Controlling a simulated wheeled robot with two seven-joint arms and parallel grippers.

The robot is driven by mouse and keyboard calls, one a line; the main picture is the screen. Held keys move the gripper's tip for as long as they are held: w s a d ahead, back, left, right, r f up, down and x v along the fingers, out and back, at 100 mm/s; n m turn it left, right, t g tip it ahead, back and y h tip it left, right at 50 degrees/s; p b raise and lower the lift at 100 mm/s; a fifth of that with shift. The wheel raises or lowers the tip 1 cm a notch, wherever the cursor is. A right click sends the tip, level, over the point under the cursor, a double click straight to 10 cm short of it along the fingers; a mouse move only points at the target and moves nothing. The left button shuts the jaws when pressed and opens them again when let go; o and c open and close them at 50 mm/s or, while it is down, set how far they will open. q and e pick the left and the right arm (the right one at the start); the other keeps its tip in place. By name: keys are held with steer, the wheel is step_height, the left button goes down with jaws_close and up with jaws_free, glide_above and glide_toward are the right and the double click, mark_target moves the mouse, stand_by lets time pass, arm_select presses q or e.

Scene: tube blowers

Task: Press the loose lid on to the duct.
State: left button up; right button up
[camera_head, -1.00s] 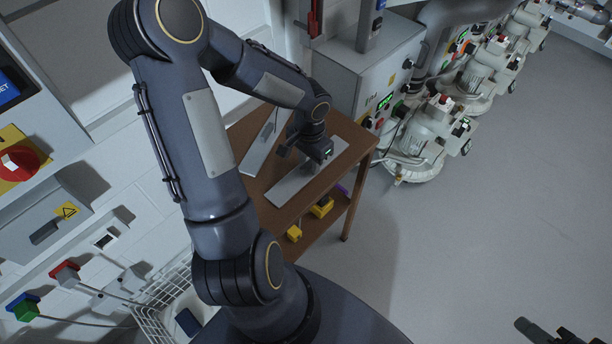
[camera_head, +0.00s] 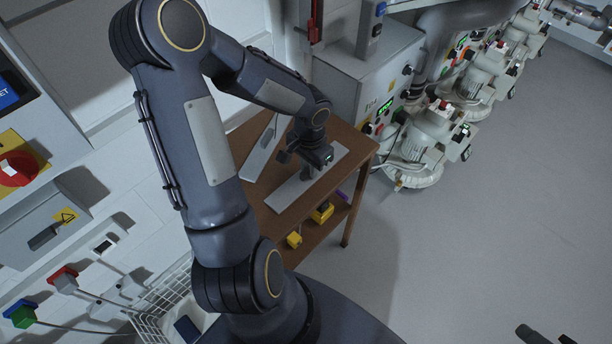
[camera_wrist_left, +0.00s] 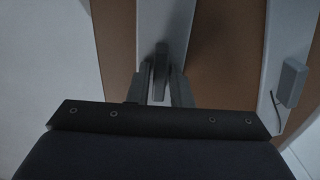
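Two long pale strips lie on the brown wooden table; I cannot tell which is the lid and which the duct. My left gripper (camera_head: 307,168) points down over the right strip (camera_head: 290,193). In the left wrist view, a grey upright piece (camera_wrist_left: 161,62) stands on the middle strip (camera_wrist_left: 163,18), between the fingertips of the left gripper (camera_wrist_left: 160,84). Whether the fingers touch this piece is unclear. The other strip (camera_head: 259,151) lies to the left in the head view.
A small grey box (camera_wrist_left: 292,83) with a cable sits on the other strip. Yellow pieces (camera_head: 321,212) lie on the table's (camera_head: 357,161) lower shelf. A grey control cabinet (camera_head: 360,85) stands behind the table, and white blower machines (camera_head: 428,140) to its right. The floor at right is clear.

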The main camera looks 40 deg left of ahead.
arm_select(q)
jaws_close()
steer(key=shift+r, duration=0.1)
steer(key=shift+r+p, duration=2.3)
steer(key=shift+r, duration=0.6)
